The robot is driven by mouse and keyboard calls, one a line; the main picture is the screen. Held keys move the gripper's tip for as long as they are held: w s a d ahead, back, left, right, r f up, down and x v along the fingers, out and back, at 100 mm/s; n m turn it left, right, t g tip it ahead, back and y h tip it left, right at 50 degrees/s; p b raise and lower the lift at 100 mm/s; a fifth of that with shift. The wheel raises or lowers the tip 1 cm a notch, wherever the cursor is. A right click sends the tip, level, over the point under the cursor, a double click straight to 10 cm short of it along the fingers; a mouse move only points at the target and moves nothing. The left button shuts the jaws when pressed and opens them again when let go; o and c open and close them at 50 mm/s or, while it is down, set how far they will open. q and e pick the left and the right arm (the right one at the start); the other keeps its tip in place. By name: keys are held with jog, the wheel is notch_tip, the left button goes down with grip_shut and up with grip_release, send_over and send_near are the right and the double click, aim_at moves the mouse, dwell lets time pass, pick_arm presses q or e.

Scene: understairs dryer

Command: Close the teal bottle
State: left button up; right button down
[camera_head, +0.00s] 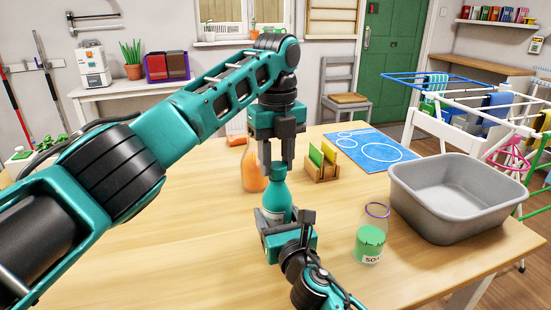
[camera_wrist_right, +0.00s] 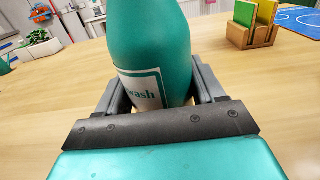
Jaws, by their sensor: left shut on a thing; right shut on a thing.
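The teal bottle (camera_head: 277,197) stands upright on the wooden table, with a white label low on its side. In the right wrist view the bottle (camera_wrist_right: 150,50) fills the middle, its label reading "wash", its top out of frame. My right gripper (camera_head: 283,220) is shut on the lower body of the bottle, with a finger on each side. My left gripper (camera_head: 279,166) comes down from above and is shut on the teal cap (camera_head: 278,170) at the bottle's top. The fingers partly hide the cap, so I cannot tell how tightly it sits on the neck.
An orange bottle (camera_head: 251,170) stands just behind the teal bottle. A wooden holder (camera_head: 322,173) with sponges, a soap jar (camera_head: 370,240) and a grey basin (camera_head: 455,215) stand to the right. A blue mat (camera_head: 372,149) lies behind. The table's left front is clear beneath my left arm.

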pick_arm(q)
jog(key=m, duration=0.3)
jog(key=shift+d+m, duration=0.1)
jog(key=shift+m, duration=0.3)
jog(key=m, duration=0.5)
jog(key=shift+d, duration=0.1)
jog(key=o, duration=1)
jog(key=shift+r, duration=2.25)
jog(key=shift+c, duration=0.3)
